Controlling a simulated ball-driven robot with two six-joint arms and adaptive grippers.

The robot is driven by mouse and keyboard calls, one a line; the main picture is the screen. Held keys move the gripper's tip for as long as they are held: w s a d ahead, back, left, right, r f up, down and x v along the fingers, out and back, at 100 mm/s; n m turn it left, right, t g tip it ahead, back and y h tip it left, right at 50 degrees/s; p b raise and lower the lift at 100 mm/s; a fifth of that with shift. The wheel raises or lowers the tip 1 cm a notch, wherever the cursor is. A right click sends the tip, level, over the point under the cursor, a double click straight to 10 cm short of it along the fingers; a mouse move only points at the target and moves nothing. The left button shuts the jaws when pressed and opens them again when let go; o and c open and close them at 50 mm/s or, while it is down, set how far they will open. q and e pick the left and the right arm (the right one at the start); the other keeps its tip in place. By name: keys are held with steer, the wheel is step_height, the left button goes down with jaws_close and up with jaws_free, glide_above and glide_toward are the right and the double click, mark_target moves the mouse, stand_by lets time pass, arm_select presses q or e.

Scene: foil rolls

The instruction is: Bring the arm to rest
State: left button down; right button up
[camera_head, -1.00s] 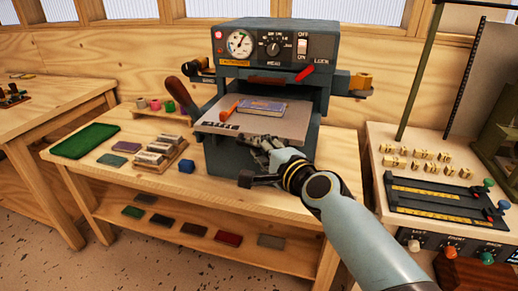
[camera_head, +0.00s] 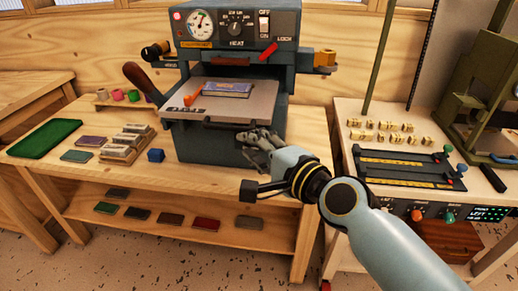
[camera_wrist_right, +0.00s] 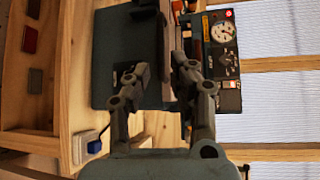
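My right gripper (camera_head: 247,163) is in front of the lower body of the grey-blue press (camera_head: 195,140). Its two fingers are spread and nothing shows between them. In the right wrist view the gripper (camera_wrist_right: 160,72) also shows its fingers apart, with the press (camera_wrist_right: 108,70) behind them. My right arm reaches in from the lower right. My left gripper is not in view.
A side table (camera_head: 345,125) with letter blocks stands right.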

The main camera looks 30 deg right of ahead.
steer(key=shift+v, duration=1.05)
